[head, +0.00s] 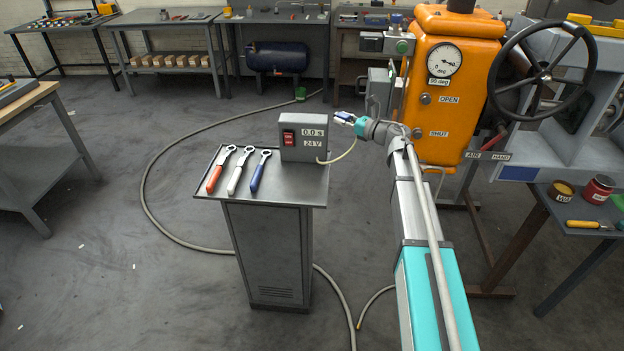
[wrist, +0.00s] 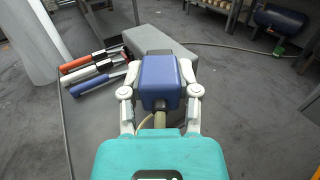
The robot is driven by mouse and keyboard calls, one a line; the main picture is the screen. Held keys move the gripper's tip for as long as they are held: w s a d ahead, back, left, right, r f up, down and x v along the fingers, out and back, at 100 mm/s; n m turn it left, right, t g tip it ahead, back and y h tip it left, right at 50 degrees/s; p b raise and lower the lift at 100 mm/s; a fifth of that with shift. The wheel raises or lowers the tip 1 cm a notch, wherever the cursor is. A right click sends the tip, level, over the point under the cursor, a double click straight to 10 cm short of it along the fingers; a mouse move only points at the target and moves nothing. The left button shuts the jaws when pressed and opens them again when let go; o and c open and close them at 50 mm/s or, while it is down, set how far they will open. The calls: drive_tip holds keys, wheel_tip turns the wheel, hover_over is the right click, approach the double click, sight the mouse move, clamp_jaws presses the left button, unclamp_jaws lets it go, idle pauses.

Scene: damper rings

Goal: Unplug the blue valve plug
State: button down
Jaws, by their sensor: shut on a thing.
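My gripper (head: 345,118) is shut on the blue valve plug (wrist: 160,80), with one finger on each side of it in the wrist view. In the head view the plug is a small blue patch (head: 343,116) at the gripper's tip, mostly hidden by the fingers. It is held in the air between the grey supply box (head: 303,139) and the orange actuator (head: 447,90). A pale cable (head: 345,152) runs from the box up toward the gripper.
Spanners with red (head: 215,176), white (head: 235,179) and blue (head: 258,180) handles lie on the cabinet top (head: 290,190). A black handwheel (head: 543,72) stands right of the actuator. A hose (head: 150,180) crosses the floor. The floor at left is mostly clear.

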sight(314, 187)
drive_tip(key=s+a+f+n+g+y+b, duration=0.1)
drive_tip(key=s+a+f+n+g+b, duration=0.1)
drive_tip(key=f+g+b, duration=0.1)
drive_tip(key=s+a+f+n+g+y+b, duration=0.1)
drive_tip(key=s+a+f+n+g+b, duration=0.1)
drive_tip(key=s+a+f+b, duration=0.1)
drive_tip(key=s+a+f+n+g+y+b, duration=0.1)
drive_tip(key=s+a+f+g+b, duration=0.2)
drive_tip(key=f+b, duration=0.2)
drive_tip(key=shift+s+a+f+n+g, duration=0.1)
drive_tip(key=shift+f+n+g, duration=0.25)
drive_tip(key=shift+f, duration=0.25)
drive_tip(key=shift+s+a+f+n+g, duration=0.25)
drive_tip(key=shift+s+f, duration=0.05)
drive_tip(key=shift+s, duration=0.15)
drive_tip(key=shift+d+b, duration=0.1)
drive_tip(key=shift+b, duration=0.2)
drive_tip(key=shift+f+b, duration=2.45)
drive_tip(key=shift+f, duration=0.05)
drive_tip(key=shift+f, duration=0.15)
drive_tip(key=shift+f+b, duration=0.6)
drive_tip(key=shift+b, duration=0.15)
drive_tip(key=shift+f, duration=0.25)
